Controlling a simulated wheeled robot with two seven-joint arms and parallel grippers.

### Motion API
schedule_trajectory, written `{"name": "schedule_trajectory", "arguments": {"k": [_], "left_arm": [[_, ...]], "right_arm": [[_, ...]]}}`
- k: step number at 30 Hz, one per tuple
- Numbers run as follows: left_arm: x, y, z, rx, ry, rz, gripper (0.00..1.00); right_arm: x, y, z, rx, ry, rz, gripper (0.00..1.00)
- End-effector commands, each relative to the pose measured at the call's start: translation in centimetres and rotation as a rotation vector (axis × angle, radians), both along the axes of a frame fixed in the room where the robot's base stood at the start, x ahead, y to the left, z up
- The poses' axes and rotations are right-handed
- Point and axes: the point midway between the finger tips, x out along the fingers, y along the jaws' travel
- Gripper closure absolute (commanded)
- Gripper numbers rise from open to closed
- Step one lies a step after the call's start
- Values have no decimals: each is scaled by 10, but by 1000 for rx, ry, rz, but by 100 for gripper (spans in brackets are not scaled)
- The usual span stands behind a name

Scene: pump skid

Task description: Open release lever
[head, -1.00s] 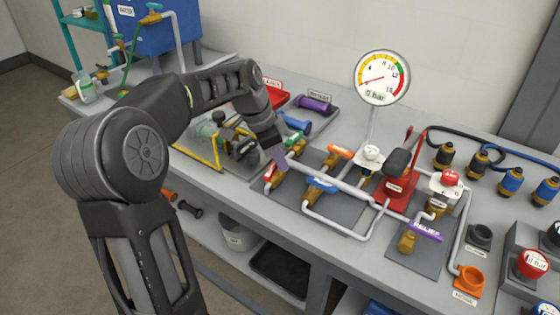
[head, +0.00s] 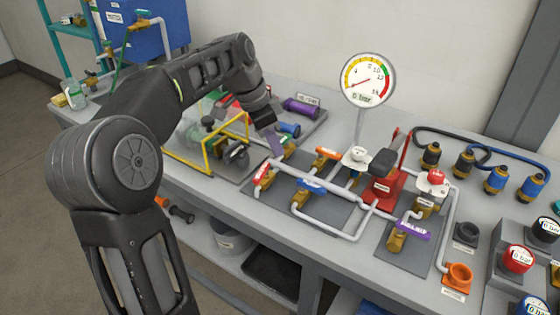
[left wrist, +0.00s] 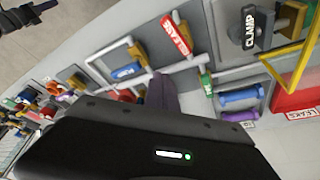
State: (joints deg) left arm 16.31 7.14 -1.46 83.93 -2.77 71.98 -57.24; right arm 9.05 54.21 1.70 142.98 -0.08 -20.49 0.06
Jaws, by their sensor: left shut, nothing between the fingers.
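The release lever (left wrist: 177,36) is a red handle labelled RELEASE on a brass valve in the left wrist view. It also shows in the head view as a red handle (head: 263,173) at the left end of the pipework, lying along its valve. My left gripper (head: 277,150) is shut and empty, with its purple fingers pointing down just behind and above the red handle. In the left wrist view the fingers (left wrist: 162,95) are close to the pipe and apart from the red handle. My right gripper is not in view.
A blue lever (head: 312,186), an orange lever (head: 327,153) and a purple RELIEF lever (head: 412,230) sit on nearby pipes. A black CLAMP handle (left wrist: 250,28) and a yellow frame (head: 205,165) stand left of the pipework. A pressure gauge (head: 368,80) rises behind.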

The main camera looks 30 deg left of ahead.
Motion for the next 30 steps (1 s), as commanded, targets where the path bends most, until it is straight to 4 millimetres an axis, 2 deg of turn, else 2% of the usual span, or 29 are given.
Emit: {"name": "schedule_trajectory", "arguments": {"k": [3,6,25,30], "left_arm": [[-1,6,19,0,-3,-2,100],[-2,9,28,0,-1,-2,100],[-3,10,32,0,0,-2,100],[-3,10,46,-1,-1,-2,100]], "right_arm": [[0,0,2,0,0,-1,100],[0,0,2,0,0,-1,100],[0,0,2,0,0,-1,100],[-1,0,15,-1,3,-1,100]]}}
